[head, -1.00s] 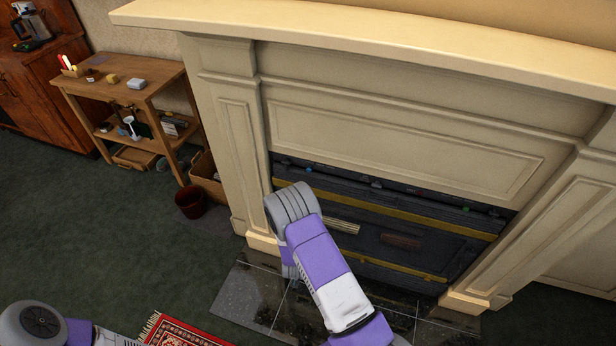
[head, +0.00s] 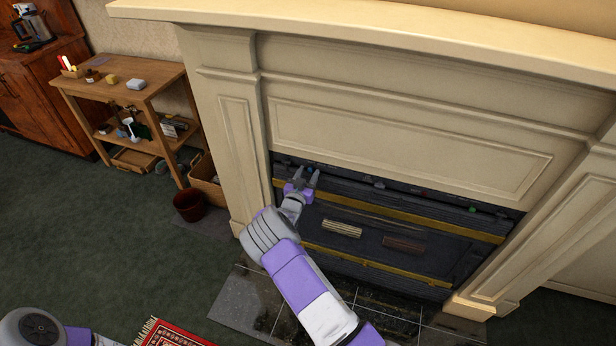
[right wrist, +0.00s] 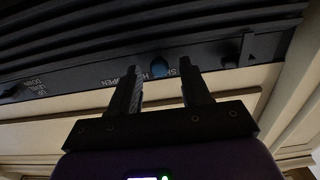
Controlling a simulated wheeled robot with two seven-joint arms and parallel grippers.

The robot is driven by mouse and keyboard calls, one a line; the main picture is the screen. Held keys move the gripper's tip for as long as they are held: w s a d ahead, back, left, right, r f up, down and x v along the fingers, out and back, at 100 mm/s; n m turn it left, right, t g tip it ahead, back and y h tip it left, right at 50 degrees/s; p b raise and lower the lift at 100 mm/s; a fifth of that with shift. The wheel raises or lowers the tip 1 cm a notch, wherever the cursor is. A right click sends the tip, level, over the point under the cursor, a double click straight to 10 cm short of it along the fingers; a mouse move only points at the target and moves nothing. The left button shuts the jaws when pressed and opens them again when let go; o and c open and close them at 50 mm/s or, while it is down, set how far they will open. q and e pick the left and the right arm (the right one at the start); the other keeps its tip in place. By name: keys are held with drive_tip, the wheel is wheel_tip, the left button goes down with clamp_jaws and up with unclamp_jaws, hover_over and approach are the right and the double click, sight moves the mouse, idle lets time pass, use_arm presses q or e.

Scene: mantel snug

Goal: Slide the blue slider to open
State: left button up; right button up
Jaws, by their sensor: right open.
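The blue slider (right wrist: 160,65) is a small rounded knob on the dark control strip (right wrist: 75,90) of the fireplace, seen in the right wrist view. It lies just beyond and between the fingertips of my right gripper (right wrist: 159,76). In the head view my right gripper (head: 308,174) is open at the left end of the strip, and I cannot make out the slider there. Whether a finger touches the slider I cannot tell. My left gripper is out of view.
The strip also carries a red knob (head: 420,195) and a green knob (head: 471,210). The cream mantel surround (head: 235,130) frames the fireplace closely at the left and above. A wooden side table (head: 140,75) and a dark red pot (head: 188,205) stand to the left.

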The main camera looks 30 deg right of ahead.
drive_tip(key=shift+w+d, duration=0.1)
drive_tip(key=shift+d, duration=0.05)
clamp_jaws()
